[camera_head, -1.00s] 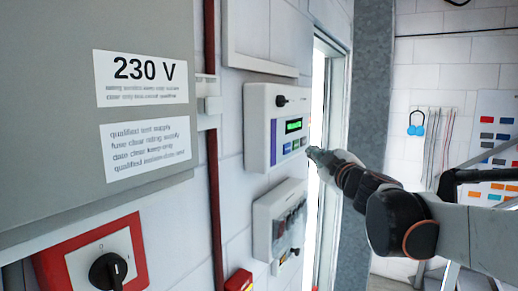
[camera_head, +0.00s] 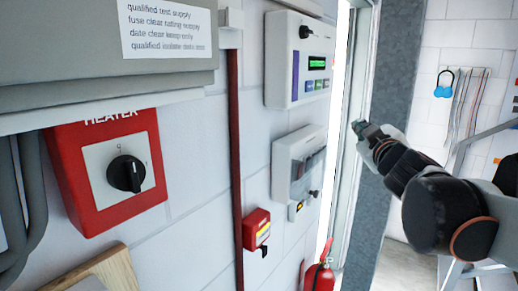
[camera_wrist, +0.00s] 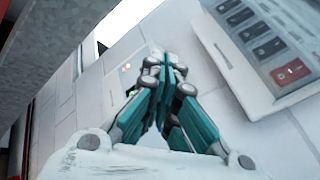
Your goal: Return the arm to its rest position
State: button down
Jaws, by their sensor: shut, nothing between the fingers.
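My gripper (camera_wrist: 164,75) is shut and empty in the wrist view, its teal fingers pressed together in front of the white block wall. In the head view my gripper (camera_head: 360,128) is at the end of my arm, which reaches in from the right edge. It points left, in front of the bright gap beside the grey column. It appears apart from the wall boxes, though the exact distance is hard to tell.
A white panel with a green display (camera_head: 298,60) and a breaker box (camera_head: 290,160) hang left of my gripper. Further left are a red heater switch box (camera_head: 75,195) and a small red box (camera_head: 257,228). A fire extinguisher (camera_head: 320,275) stands below. A blue padlock (camera_head: 443,91) hangs behind.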

jog(key=s+d+f+m+g+h+b, duration=0.1)
jog(key=s+f+m+g+b, duration=0.2)
jog(key=f, duration=0.6)
jog(key=s+d+f+m+h+b, duration=0.1)
jog(key=s+f+m+h+b, duration=0.1)
jog(key=s+f+b, duration=0.35)
jog(key=s+a+f+g+y+b, duration=0.1)
jog(key=s+f+b, duration=0.5)
jog(key=f, duration=0.8)
jog(key=s+a+f+m+g+y+b, duration=0.1)
jog(key=s+a+f+g+b, duration=0.3)
jog(key=f, duration=1)
jog(key=s+a+f+m+g+y+b, duration=0.1)
jog(key=s+a+f+g+y+b, duration=0.1)
jog(key=s+f+b, duration=0.6)
notch_tip(320, 180, down, 6)
jog(key=shift+s+a+r+g, duration=0.1)
jog(key=shift+s+a+g, duration=0.05)
jog(key=shift+a+g, duration=0.7)
jog(key=shift+t, duration=0.25)
